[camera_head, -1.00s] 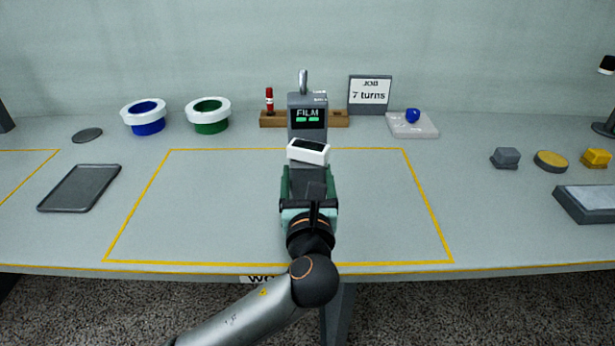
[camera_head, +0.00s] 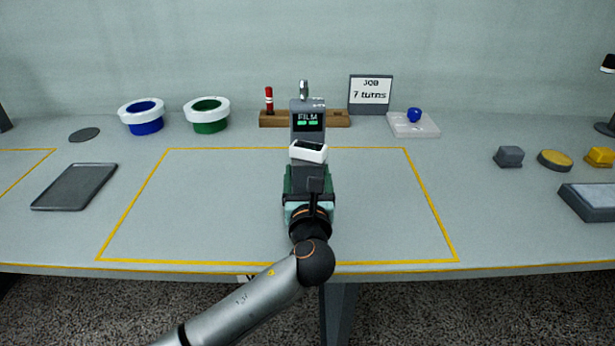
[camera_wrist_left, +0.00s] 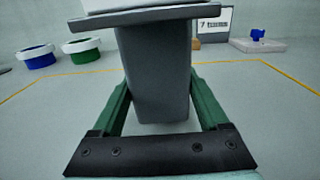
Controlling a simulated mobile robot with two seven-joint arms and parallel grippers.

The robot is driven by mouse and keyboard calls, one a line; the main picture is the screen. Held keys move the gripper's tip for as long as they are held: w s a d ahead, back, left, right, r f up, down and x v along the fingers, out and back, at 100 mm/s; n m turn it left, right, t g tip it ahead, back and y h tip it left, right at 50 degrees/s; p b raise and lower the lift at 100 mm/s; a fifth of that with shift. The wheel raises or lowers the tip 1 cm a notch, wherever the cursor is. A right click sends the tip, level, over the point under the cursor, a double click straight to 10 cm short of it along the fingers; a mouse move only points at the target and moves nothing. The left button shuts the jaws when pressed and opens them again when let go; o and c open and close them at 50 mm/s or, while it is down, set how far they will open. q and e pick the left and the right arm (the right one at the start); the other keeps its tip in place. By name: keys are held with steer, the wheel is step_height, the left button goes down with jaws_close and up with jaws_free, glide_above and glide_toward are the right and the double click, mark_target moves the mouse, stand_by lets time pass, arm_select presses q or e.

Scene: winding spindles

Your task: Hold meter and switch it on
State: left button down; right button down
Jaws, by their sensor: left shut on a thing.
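The meter (camera_head: 308,120) is a grey handheld device with a hook-like metal piece on top. Its dark display shows "FILM" and two green bars in the head view. A white block with a dark top (camera_head: 308,152) sits on it below the display. My left gripper (camera_head: 308,183) is shut on the meter's grey body, near the middle of the bench. The left wrist view shows the green fingers on either side of the grey body (camera_wrist_left: 155,75), under a wider plate. Their exact contact is partly hidden. My right gripper is not in view.
Behind stand a blue spool (camera_head: 142,117), a green spool (camera_head: 207,115), a wooden rack (camera_head: 275,120) with a red item, a "7 turns" sign (camera_head: 370,93) and a pale block with a blue knob (camera_head: 415,125). A dark tray (camera_head: 75,187) lies left. The yellow-outlined area is otherwise clear.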

arm_select(q)
steer(key=shift+f, duration=0.9)
stand_by(0.9)
jaws_free()
